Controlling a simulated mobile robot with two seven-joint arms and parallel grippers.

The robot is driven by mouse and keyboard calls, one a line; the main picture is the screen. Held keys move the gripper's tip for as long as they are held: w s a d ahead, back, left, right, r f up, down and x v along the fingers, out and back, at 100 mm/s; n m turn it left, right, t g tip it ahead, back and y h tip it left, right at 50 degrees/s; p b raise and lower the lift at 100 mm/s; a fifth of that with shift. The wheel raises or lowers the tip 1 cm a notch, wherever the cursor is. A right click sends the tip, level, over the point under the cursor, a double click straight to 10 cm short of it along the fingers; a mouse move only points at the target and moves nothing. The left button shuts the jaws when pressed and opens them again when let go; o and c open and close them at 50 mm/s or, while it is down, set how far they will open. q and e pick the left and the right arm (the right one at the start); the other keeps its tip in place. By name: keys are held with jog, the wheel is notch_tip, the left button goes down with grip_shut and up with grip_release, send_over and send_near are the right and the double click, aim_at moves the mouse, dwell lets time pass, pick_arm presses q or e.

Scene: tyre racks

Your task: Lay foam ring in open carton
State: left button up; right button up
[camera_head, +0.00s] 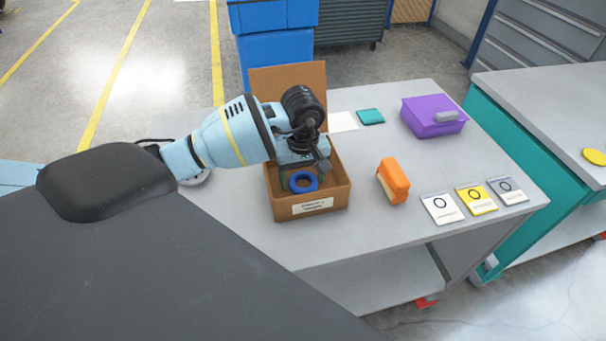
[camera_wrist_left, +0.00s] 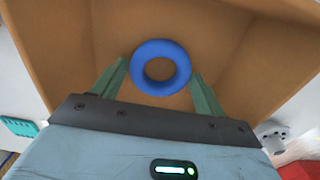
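The blue foam ring (camera_head: 296,187) is inside the open brown carton (camera_head: 338,198), whose back flap stands up. The left wrist view shows the ring (camera_wrist_left: 141,68) flat over the carton's brown bottom (camera_wrist_left: 112,30); I cannot tell whether it touches it. My left gripper (camera_head: 303,180) reaches down into the carton from above. My right gripper is in neither view.
The grey table holds an orange-and-cream block (camera_head: 393,181), a purple box (camera_head: 432,117), a teal pad (camera_head: 371,116) and three labelled cards (camera_head: 476,200). Blue bins (camera_head: 275,50) stand behind. A teal-sided bench (camera_head: 540,170) is at the right.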

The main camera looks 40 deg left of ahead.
pick_arm(q)
jog(key=shift+o, duration=1)
notch_tip(320, 180, up, 12)
jog(key=shift+r, duration=0.2)
